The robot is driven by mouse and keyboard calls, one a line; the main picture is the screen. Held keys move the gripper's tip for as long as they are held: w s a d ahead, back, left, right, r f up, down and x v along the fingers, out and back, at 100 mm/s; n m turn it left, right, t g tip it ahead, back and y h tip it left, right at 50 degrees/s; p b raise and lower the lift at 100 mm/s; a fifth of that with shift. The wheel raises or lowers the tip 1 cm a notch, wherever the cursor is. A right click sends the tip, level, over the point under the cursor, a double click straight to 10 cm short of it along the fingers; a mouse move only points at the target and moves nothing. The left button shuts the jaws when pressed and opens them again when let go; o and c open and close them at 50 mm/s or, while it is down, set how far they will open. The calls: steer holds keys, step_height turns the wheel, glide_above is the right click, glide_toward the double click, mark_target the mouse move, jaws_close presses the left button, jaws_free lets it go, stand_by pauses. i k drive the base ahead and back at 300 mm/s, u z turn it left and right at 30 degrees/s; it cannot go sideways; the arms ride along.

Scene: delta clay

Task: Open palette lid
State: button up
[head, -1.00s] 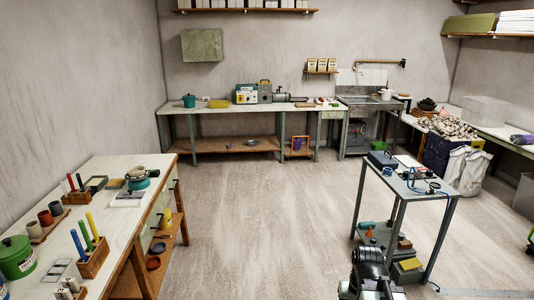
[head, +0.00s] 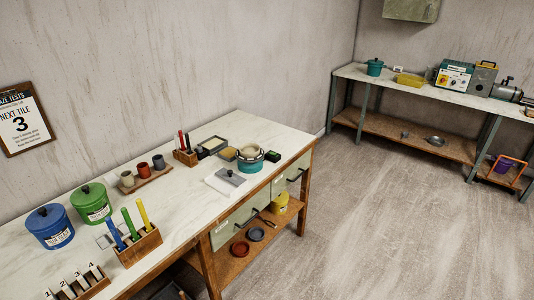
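A flat white box or slab (head: 215,186) lies on the left workbench near its front edge. A grey plate with a small dark knob (head: 230,177) rests on it and looks like the palette lid, lying flat; I cannot be sure that it is. What is under the plate is hidden. My gripper is not in view.
On the workbench (head: 180,221) stand a teal-banded pot (head: 250,166), a dark-rimmed tray (head: 213,145), a blue canister (head: 50,227), a green canister (head: 91,203) and a wooden marker holder (head: 138,246). The floor (head: 370,215) right of the bench is clear.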

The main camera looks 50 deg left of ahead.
mark_target(230, 174)
steer(key=i, duration=1.4)
steer(key=u, duration=4.05)
steer(key=i, duration=1)
steer(key=z, duration=0.05)
